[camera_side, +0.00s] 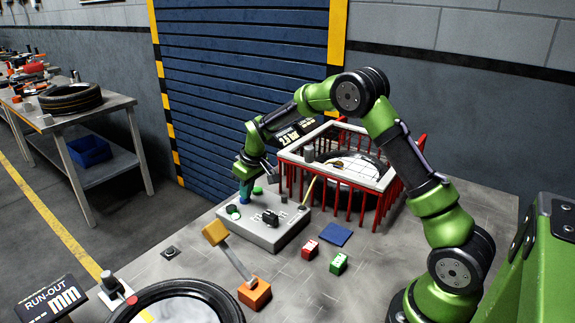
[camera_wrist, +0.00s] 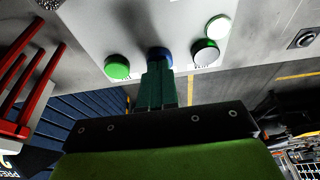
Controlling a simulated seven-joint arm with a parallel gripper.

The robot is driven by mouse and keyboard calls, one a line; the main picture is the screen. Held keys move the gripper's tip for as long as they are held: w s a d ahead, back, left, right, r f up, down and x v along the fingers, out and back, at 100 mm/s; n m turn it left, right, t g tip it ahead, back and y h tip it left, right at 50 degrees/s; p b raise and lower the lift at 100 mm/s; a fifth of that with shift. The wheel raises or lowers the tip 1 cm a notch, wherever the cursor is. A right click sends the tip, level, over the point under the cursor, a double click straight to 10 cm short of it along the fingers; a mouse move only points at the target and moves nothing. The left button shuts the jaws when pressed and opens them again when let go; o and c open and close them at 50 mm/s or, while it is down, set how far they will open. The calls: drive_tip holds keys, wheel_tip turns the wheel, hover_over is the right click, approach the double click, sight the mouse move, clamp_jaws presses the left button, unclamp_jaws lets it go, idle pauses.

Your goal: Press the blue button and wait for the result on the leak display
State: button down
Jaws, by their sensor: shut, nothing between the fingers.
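The blue button (camera_wrist: 160,53) is on the grey control box (camera_side: 272,238). In the wrist view my gripper (camera_wrist: 160,78) is shut and empty, its fingertips over the near part of the button. They appear to touch it, but I cannot tell how far it is pressed. A dark display (camera_side: 287,137) behind the arm reads about "2.1 bar". Another dark display (camera_side: 308,125) beside it is partly hidden and unreadable, so I cannot tell a leak result.
A red-barred cage (camera_side: 375,205) holding a tyre stands right behind the box. Red (camera_side: 310,249) and green (camera_side: 339,263) blocks lie in front.

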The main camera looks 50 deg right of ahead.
sight(254, 206)
drive_tip(key=shift+s+f, duration=0.15)
drive_tip(key=shift+f, duration=1.15)
drive_tip(key=r, duration=0.4)
drive_tip(key=shift+w+r, duration=0.3)
drive_tip(key=shift+r, duration=0.1)
drive_tip(key=v, duration=1)
drive_tip(key=shift+r, duration=0.25)
drive_tip(key=shift+w, duration=0.1)
drive_tip(key=s+a+r+m+t, duration=0.1)
drive_tip(key=s+a+r, duration=0.1)
drive_tip(key=s, duration=0.7)
drive_tip(key=s+a+r+m+t+y, duration=0.1)
drive_tip(key=s+a, duration=0.4)
drive_tip(key=s, duration=0.5)
drive_tip(key=s+a+r+m+t+y, duration=0.1)
drive_tip(key=s+a+r+m, duration=0.1)
drive_tip(key=s, duration=0.7)
drive_tip(key=shift+s+a+r+t, duration=0.35)
drive_tip(key=shift+a+r, duration=0.35)
drive_tip(key=shift+a, duration=0.45)
